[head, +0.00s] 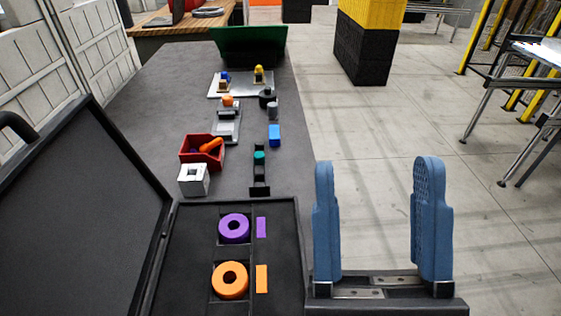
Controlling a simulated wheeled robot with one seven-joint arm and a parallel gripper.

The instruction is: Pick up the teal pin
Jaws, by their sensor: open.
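The teal pin (259,157) stands in a narrow black fixture (260,178) near the middle of the grey table. Only its teal upper part shows; the lower part is hidden in or behind the fixture. My gripper (370,165) has two blue fingers spread wide apart with nothing between them. It is close to the camera, to the right of the table and the pin, and appears over the floor.
A blue block (274,136) stands just behind the pin. A red bin (187,150) and white block (194,180) are to its left. An open black case (278,215) with purple and orange rings is in front. A green bin (248,45) stands at the far end.

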